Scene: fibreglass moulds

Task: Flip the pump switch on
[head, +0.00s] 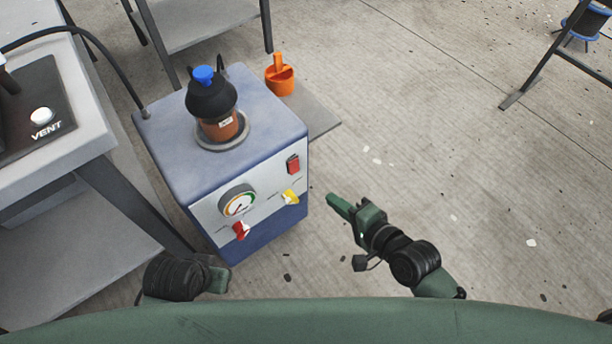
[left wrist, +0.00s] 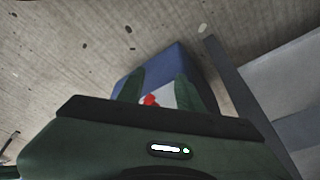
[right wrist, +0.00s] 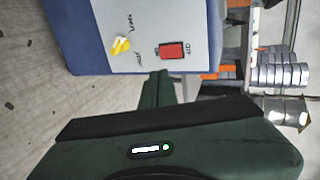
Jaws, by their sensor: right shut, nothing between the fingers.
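The pump is a blue box (head: 165,155) with a light front panel. A red rocker switch (head: 293,164) sits at the panel's upper right; it also shows in the right wrist view (right wrist: 171,50), with small lettering at its sides. I cannot tell which way it is tipped. My right gripper (head: 333,199) is shut and empty, right of the panel and apart from it. In the right wrist view its fingertips (right wrist: 158,73) point at the panel near the switch. My left gripper (left wrist: 158,76) is open, facing the panel's red valve handle (left wrist: 150,100) from a distance.
The panel also carries a gauge (head: 239,202), a yellow valve handle (head: 290,196) and the red valve handle (head: 241,231). A dark pot with a blue cap (head: 204,75) stands on the pump. A grey table with a VENT button (head: 41,116) is at left. Floor at right is mostly clear.

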